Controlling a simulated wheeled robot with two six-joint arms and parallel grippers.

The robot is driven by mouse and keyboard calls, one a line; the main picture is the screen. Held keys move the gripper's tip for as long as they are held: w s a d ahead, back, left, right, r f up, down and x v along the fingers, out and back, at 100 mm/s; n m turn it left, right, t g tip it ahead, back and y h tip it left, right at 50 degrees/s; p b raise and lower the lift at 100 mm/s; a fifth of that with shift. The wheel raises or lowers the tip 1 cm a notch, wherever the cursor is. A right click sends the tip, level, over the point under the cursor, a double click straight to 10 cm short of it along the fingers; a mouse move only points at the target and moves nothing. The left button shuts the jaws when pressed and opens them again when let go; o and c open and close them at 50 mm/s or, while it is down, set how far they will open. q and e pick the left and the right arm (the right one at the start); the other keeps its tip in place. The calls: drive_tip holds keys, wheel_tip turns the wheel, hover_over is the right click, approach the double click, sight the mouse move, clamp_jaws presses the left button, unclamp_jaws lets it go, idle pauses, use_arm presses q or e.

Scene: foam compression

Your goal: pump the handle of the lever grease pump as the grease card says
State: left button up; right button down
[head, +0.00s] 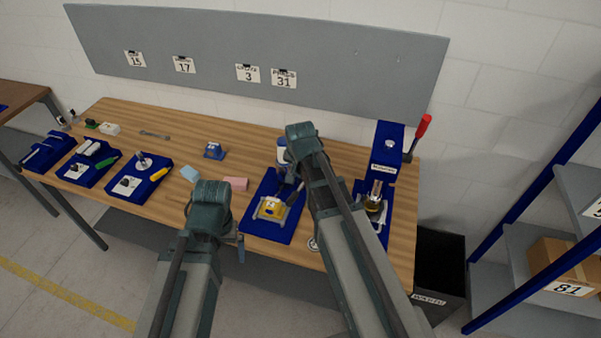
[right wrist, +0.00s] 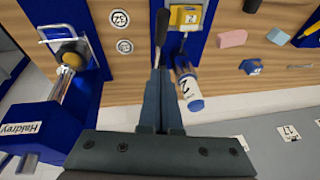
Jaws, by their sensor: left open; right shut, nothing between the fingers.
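The lever grease pump, a yellow block (head: 271,209) with a dark lever handle, sits on a blue mat (head: 249,225) at the front middle of the bench. The right wrist view shows its yellow body (right wrist: 186,17) and dark handle (right wrist: 161,27). My right gripper (right wrist: 160,72) is shut and empty, its tips close to the handle's end; I cannot tell whether they touch. In the head view the right arm partly covers the mat. My left gripper (head: 240,250) is open and empty by the bench's front edge, left of the pump. A card (head: 247,73) on the grey board shows 3; its heading is blurred.
A white bottle with a blue cap (right wrist: 191,92) stands close to the right gripper. A blue press with a red-knobbed lever (head: 422,126) stands at right. A pink block (head: 236,184) and light-blue block (head: 190,174) lie left of the pump. Blue trays fill the bench's left.

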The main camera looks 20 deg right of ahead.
drive_tip(key=shift+w+d+r, duration=0.25)
drive_tip(key=shift+d+r, duration=0.05)
drive_tip(key=shift+d, duration=0.05)
drive_tip(key=b, duration=1)
hover_over(295, 194)
drive_tip(key=d, duration=0.1)
wheel_tip(295, 194, down, 10)
drive_tip(key=shift+s+a+f+b, duration=0.2)
drive_tip(key=shift+s+f+b, duration=0.1)
drive_tip(key=shift+f+b, duration=0.3)
drive_tip(key=shift+s+a+f+b, duration=0.2)
drive_tip(key=shift+s+f+b, duration=0.05)
drive_tip(key=shift+f+b, duration=0.3)
drive_tip(key=shift+s+a+f+b, duration=0.15)
drive_tip(key=shift+a+f+b, duration=0.15)
